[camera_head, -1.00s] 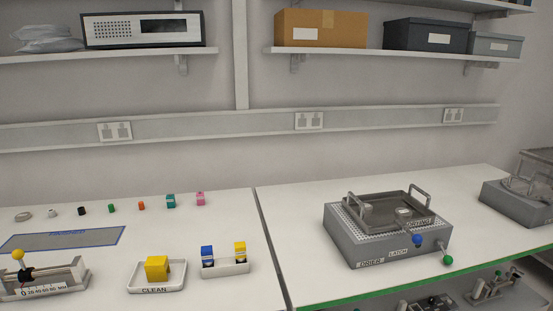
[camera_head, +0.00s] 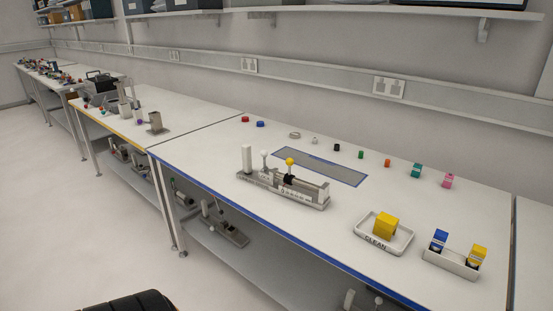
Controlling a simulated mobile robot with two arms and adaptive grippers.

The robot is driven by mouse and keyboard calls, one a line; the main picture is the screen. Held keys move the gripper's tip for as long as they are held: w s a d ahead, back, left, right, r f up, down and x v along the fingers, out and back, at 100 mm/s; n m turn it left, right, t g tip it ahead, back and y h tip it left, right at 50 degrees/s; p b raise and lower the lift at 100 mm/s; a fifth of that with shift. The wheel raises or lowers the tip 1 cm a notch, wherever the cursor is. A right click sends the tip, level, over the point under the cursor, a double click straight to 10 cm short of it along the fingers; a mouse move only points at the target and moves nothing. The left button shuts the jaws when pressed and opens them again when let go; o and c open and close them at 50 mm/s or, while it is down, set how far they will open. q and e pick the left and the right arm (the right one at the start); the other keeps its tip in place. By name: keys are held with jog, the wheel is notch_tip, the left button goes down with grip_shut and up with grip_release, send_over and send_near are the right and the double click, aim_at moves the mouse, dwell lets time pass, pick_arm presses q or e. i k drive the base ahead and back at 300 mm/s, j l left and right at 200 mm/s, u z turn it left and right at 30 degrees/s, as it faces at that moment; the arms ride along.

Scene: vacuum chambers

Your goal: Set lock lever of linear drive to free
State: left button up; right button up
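The linear drive (camera_head: 300,197) stands near the blue front edge of the middle table, a long grey device with a printed scale along its front. A yellow ball knob (camera_head: 290,162) rises from its black carriage. A thin lever with a white ball (camera_head: 264,154) stands left of the knob, and a thick white post (camera_head: 247,158) stands at the left end. I cannot tell for sure which part is the lock lever, or its setting. Neither gripper is in view.
A white tray (camera_head: 400,247) marked CLEAN holds a yellow block (camera_head: 386,226). A holder (camera_head: 448,262) with a blue and a yellow box is to its right. A blue-edged grey mat (camera_head: 340,172) lies behind the drive. Floor on the left (camera_head: 60,200) is clear.

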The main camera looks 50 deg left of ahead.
aim_at(264, 153)
jog(key=u, duration=1.7)
jog(key=z, duration=0.6)
jog(key=i+j+z, duration=0.15)
jog(key=j+z, duration=0.25)
jog(key=i+j+z, duration=0.15)
jog(key=j+z, duration=0.95)
jog(key=i+j, duration=0.05)
